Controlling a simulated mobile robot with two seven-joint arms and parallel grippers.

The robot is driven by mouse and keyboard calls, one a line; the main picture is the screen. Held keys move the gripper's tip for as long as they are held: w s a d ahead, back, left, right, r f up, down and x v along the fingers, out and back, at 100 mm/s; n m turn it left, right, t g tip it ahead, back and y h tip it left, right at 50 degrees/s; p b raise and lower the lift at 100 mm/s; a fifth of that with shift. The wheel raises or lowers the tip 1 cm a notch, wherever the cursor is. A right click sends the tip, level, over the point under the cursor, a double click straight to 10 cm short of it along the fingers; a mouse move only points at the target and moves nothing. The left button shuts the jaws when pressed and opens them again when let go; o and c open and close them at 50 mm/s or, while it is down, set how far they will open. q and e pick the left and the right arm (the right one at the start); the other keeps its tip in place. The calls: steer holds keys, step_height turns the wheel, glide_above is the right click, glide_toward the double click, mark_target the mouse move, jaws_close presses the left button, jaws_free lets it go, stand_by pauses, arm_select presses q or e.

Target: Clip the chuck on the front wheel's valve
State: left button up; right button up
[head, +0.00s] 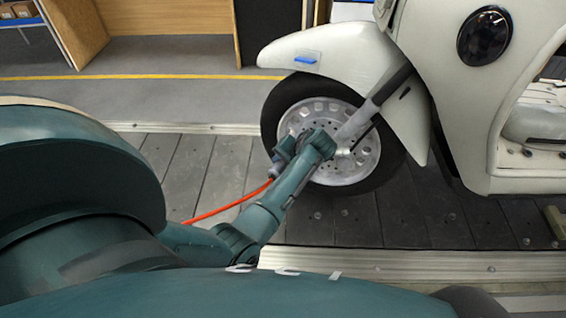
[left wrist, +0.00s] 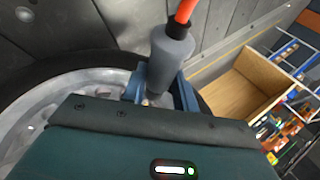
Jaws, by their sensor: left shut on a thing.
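The front wheel (head: 385,172) of the white scooter (head: 440,60) stands on the slat conveyor, with a black tyre and a silver rim. It also shows at the left of the left wrist view (left wrist: 60,90). My left gripper (head: 284,156) is in front of the wheel's left part and is shut on the chuck (head: 276,169). In the left wrist view the grey, cylinder-shaped chuck (left wrist: 170,58) sits between the blue fingers (left wrist: 160,94), with an orange hose (left wrist: 185,12) at its end. I cannot make out the valve or whether the chuck touches it. My right gripper is out of view.
The orange hose runs left across the dark conveyor slats (head: 190,165) behind my left arm. The fork (head: 375,100) and white fender (head: 335,58) are close to the gripper. A wooden cabinet (head: 160,15) stands beyond the yellow floor line.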

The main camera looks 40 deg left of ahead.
arm_select(q)
steer(key=shift+w, duration=0.35)
steer(key=shift+w+a+b, duration=0.15)
steer(key=shift+w+b, duration=0.1)
steer(key=shift+b, duration=0.15)
steer(key=shift+s+p, duration=0.15)
steer(key=shift+p, duration=0.2)
steer(key=shift+s+r+p, duration=0.1)
steer(key=shift+s+p, duration=0.15)
steer(key=shift+p, duration=0.15)
steer(key=shift+s, duration=0.1)
steer(key=shift+s+d+p, duration=0.2)
steer(key=shift+p, duration=0.15)
steer(key=shift+w, duration=0.3)
steer(key=shift+w+a+b, duration=0.15)
steer(key=shift+w+b, duration=0.2)
steer(key=shift+b, duration=0.25)
stand_by(0.5)
